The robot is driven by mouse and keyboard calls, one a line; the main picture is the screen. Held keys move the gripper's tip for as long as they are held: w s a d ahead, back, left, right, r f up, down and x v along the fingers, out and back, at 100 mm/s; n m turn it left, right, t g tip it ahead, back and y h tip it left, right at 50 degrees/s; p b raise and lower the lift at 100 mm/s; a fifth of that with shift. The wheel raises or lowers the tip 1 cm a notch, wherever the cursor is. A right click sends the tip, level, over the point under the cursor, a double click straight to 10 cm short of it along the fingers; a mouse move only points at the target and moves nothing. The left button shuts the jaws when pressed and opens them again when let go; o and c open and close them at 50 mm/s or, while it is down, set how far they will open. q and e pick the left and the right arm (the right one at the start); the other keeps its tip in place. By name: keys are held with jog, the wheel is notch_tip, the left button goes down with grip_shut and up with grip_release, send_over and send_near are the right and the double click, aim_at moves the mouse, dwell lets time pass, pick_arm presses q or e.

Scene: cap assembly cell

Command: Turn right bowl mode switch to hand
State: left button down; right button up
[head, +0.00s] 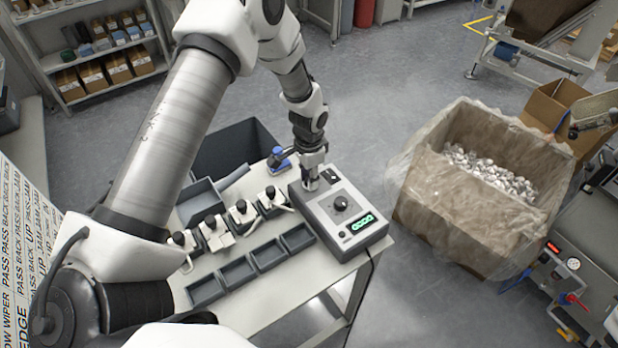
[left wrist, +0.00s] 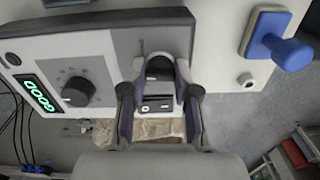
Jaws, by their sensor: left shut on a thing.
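No switch that I can make out as the right bowl mode switch shows in either view. My left gripper (head: 311,183) is over the far left end of a grey tester box (head: 322,213) with a black dial (head: 341,203) and a green lit display (head: 362,223). The left wrist view shows the fingers (left wrist: 160,75) close around a small dark part at the box's end, mostly hidden between them. The dial (left wrist: 77,91) and the display reading GOOD (left wrist: 37,94) lie to the left of the fingers, clear of them. My right gripper is not in view.
A blue-handled tool (head: 278,157) stands behind the box. Several small fixtures (head: 243,213) and empty grey trays (head: 237,272) are on the bench. A plastic-lined carton of shiny parts (head: 440,190) stands right. A machine with a gauge (head: 573,263) and red knob (head: 570,298) is at far right.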

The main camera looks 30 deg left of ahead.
pick_arm(q)
jog(key=m, duration=0.4)
jog(key=shift+w+m+b, duration=0.1)
jog(key=shift+m+b, duration=0.2)
jog(key=shift+b, duration=0.05)
jog(key=shift+r+m, duration=0.15)
jog(key=shift+m, duration=1.55)
jog(key=c, duration=0.8)
grip_release()
jog(key=shift+c, duration=0.2)
notch_tip(320, 180, up, 12)
